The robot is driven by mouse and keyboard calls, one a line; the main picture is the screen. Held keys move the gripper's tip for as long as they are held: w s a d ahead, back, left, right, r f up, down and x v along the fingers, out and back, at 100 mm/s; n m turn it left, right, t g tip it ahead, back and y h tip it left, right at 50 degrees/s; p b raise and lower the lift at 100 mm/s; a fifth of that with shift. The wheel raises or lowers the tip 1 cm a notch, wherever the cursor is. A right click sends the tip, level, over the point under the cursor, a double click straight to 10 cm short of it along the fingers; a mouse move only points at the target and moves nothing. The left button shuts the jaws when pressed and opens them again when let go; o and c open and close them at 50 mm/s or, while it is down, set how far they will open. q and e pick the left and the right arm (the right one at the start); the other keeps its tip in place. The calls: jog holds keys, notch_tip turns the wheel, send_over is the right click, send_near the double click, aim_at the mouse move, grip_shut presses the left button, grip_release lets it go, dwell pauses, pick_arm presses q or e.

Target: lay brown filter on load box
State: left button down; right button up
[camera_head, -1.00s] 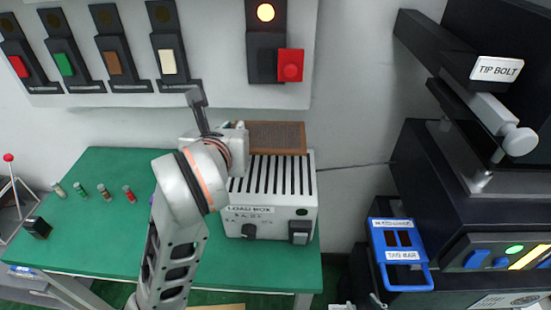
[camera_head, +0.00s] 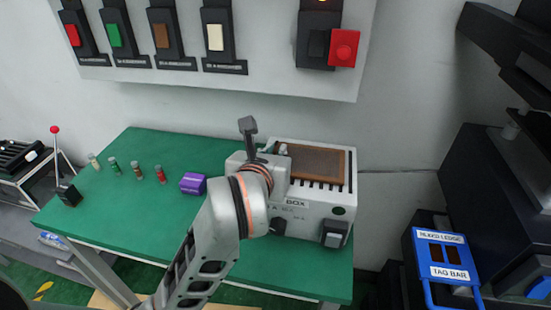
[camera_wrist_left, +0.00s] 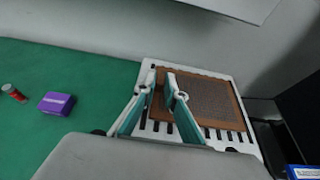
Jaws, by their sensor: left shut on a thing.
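The brown filter (camera_head: 318,160) is a flat panel with a brown frame and a dark mesh. It lies level over the back part of the slotted top of the white load box (camera_head: 312,212); whether it touches the slats is unclear. In the left wrist view the filter (camera_wrist_left: 205,98) covers most of the load box top (camera_wrist_left: 149,70), with dark slots showing along the near edge. My left gripper (camera_wrist_left: 163,84) is shut on the filter's left edge. In the head view its fingers are mostly hidden behind my wrist.
The load box stands on a green table (camera_head: 150,215). A purple block (camera_head: 193,183) and several small vials (camera_head: 160,174) sit to its left. A wall panel (camera_head: 240,75) with coloured switches hangs above. A blue tag bar rack (camera_head: 440,262) and dark machinery are at right.

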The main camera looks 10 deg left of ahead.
jog(key=shift+s+f, duration=0.2)
jog(key=shift+f, duration=0.1)
pick_arm(q)
jog(key=shift+f, duration=0.2)
jog(key=c, duration=2.1)
grip_release()
jog(key=shift+r, duration=0.1)
pick_arm(e)
jog(key=shift+w+r, duration=0.1)
jog(key=shift+r, duration=0.1)
